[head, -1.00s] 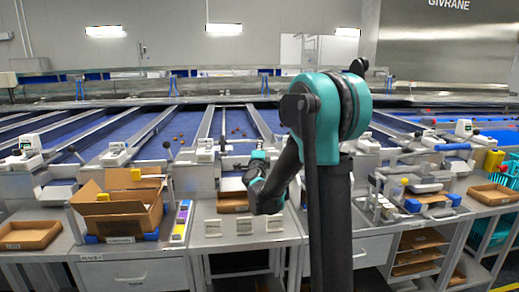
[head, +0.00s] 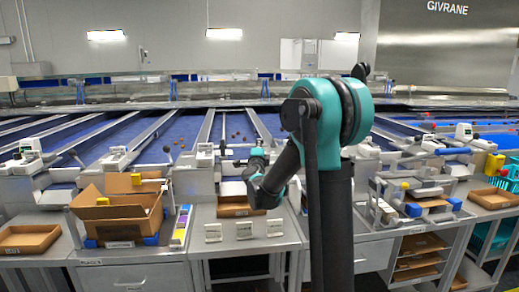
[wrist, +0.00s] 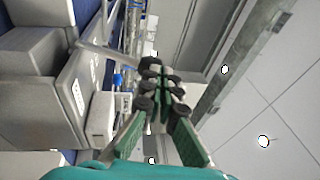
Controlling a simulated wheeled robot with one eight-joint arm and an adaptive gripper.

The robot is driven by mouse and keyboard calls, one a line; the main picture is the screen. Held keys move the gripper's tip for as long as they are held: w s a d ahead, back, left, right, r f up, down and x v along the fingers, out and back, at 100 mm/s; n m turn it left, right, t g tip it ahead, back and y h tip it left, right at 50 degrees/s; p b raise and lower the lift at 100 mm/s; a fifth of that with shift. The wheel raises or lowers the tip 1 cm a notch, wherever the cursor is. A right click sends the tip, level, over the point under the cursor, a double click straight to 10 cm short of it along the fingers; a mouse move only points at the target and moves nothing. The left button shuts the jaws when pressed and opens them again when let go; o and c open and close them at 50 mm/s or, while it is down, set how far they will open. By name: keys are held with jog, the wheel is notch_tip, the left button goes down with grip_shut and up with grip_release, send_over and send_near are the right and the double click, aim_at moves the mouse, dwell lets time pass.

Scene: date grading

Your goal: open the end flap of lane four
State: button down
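A blue lane (head: 236,128) with a few brown dates on it runs to the bench in the middle of the head view; I cannot read its number. A lever with a black knob (head: 222,146) stands at its near end. My gripper (head: 238,162) is at this lane end, pointing left. In the wrist view my gripper's fingers (wrist: 160,73) come close together at the tips, with green pads inside. A grey rod (wrist: 108,53) reaches the fingertips from the left; I cannot tell whether they touch it. The end flap is not clear to make out.
An open cardboard box (head: 118,217) stands on the bench to the left. A brown tray (head: 236,207) lies below my gripper, with small white holders on the bench front. Weighing gear (head: 415,190) stands to the right. Metal dividers separate the lanes.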

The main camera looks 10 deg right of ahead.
jog(key=a+x, duration=0.2)
jog(key=x, duration=1.2)
jog(key=shift+w+a, duration=0.25)
jog(key=shift+w, duration=0.4)
